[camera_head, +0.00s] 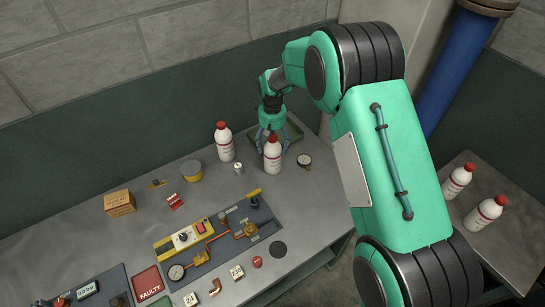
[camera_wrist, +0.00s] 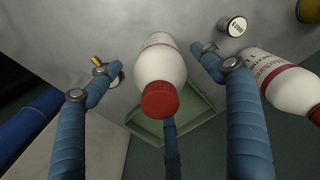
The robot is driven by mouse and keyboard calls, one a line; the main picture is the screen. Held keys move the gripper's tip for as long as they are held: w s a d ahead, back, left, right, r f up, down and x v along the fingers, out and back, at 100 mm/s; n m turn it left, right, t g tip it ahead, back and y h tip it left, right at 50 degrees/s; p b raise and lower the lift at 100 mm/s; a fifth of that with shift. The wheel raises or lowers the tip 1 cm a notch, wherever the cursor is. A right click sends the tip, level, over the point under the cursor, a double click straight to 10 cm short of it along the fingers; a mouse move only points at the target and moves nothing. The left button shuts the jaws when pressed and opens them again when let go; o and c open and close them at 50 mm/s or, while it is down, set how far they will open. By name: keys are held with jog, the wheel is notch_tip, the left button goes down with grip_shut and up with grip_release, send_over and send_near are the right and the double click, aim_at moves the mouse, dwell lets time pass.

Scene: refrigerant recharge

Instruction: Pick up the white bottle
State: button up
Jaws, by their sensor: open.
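A white bottle with a red cap (camera_head: 272,155) stands upright on the grey workbench, in front of my gripper (camera_head: 272,130). In the wrist view this bottle (camera_wrist: 160,72) sits between the spread blue fingers of my gripper (camera_wrist: 155,70), which is open. No finger clearly touches the bottle. A second white bottle with a red cap (camera_head: 225,143) stands to its left, and it also shows at the right of the wrist view (camera_wrist: 285,80), outside the right finger. Two more white bottles, an upper one (camera_head: 457,181) and a lower one (camera_head: 485,213), stand on a side table at the right.
A green tray (camera_head: 292,132) lies behind the bottle by the wall. A valve panel (camera_head: 225,236) lies in front. A blue pipe (camera_head: 452,70) rises at the right.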

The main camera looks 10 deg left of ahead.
jog(key=shift+f, duration=2.6)
jog(key=shift+c, duration=0.2)
jog(key=c, duration=1.7)
jog(key=shift+r, duration=0.1)
grip_shut()
